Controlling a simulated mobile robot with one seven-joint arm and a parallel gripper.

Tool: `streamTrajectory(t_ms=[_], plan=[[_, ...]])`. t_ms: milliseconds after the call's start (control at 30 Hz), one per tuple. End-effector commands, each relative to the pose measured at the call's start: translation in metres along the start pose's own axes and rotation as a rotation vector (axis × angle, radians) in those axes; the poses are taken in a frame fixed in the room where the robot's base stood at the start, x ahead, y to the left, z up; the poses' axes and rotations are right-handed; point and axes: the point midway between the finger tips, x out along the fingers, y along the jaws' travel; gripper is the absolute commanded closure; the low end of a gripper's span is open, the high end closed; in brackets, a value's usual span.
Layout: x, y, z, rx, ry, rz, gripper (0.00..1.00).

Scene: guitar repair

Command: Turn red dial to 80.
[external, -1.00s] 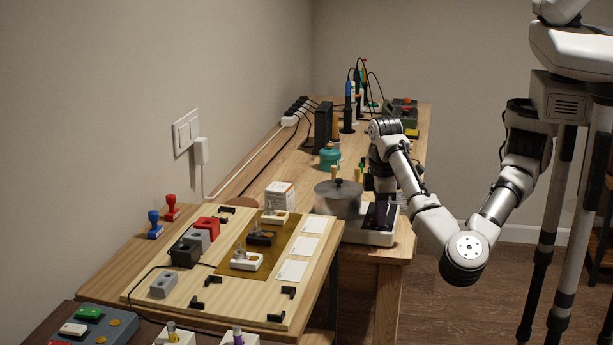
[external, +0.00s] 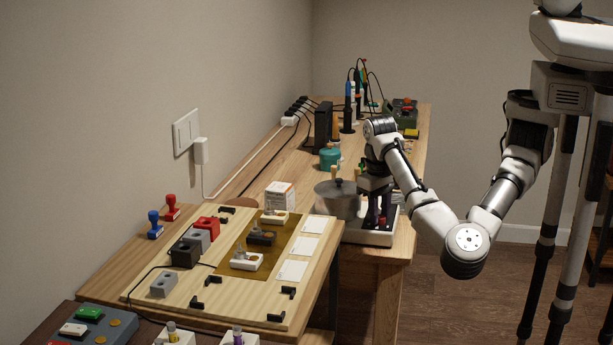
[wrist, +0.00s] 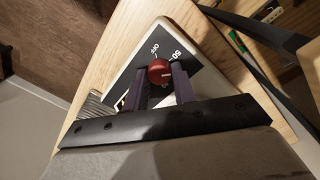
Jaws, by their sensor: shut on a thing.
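My gripper (wrist: 161,80) is shut on the dial, one dark finger on each side. In the external view the red dial (external: 382,221) shows small and low between the fingers of my gripper (external: 377,218), on the white device (external: 370,236) at the bench's near end. Any 80 marking is not visible.
A grey lidded pot (external: 337,201) stands just left of the device. A teal canister (external: 329,157) and a black box (external: 323,124) stand farther back. The near board (external: 215,287) holds several blocks and sockets.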

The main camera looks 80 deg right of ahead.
Motion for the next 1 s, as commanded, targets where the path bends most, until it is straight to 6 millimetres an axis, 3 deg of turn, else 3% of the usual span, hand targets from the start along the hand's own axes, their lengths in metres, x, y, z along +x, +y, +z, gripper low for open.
streamTrajectory(t_ms=[1000], plan=[[0.0003,0.001,-0.0017,0.965,-0.06,-0.002,0.96]])
